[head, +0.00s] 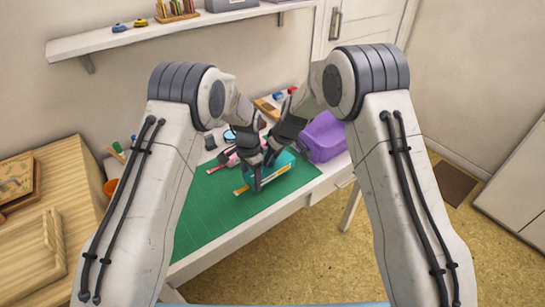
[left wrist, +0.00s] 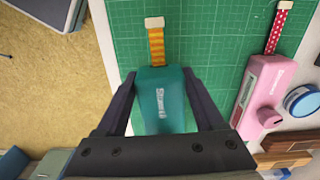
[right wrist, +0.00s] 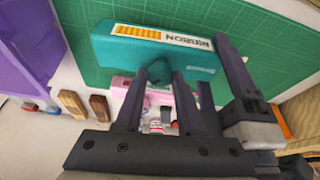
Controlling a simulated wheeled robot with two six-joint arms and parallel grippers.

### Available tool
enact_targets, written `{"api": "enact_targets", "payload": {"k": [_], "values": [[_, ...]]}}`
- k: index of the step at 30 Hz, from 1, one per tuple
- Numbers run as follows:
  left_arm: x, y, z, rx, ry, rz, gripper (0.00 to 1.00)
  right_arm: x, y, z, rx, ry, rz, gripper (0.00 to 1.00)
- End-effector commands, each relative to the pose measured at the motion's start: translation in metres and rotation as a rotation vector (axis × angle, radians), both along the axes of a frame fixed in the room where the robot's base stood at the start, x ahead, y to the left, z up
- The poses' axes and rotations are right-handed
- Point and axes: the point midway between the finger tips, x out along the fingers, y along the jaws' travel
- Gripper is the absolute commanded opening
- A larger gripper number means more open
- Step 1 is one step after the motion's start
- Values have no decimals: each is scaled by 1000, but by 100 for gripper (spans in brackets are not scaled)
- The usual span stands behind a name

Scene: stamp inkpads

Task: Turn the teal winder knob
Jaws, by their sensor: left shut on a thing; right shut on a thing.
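The teal winder (head: 284,168) lies on the green mat (head: 225,202) in the head view, partly hidden by my grippers. An orange striped ribbon (left wrist: 156,45) with a pale end tab comes out of it in the left wrist view. My left gripper (left wrist: 160,75) is shut around the sides of the winder's teal body (left wrist: 163,105). In the right wrist view the winder's long side bears a label reading RIBBON (right wrist: 190,39). The teal knob (right wrist: 158,73) sticks out of its other side, and my right gripper (right wrist: 160,82) is shut on it.
A pink winder (left wrist: 262,92) with a red dotted ribbon lies beside the teal one. A purple box (head: 323,137) stands close on the right. Wooden stamps (right wrist: 73,104) and a blue-rimmed round pad (left wrist: 302,101) lie behind. The mat's front left is clear.

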Motion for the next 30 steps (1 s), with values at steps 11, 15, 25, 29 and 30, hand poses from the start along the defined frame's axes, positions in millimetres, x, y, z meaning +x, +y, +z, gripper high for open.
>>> {"api": "enact_targets", "payload": {"k": [11,15,25,29,30], "values": [[0,1,0,1,1,1,8,-2,1,0,-3,-1,-258,0],[0,1,0,1,1,1,8,-1,1,0,-2,-3,-294,0],[0,1,0,1,1,2,8,-1,1,0,1,-2,-302,0],[0,1,0,1,1,2,8,-1,1,0,0,-2,-301,51],[0,1,0,1,1,1,8,-1,1,0,0,-2,-301,51]]}}
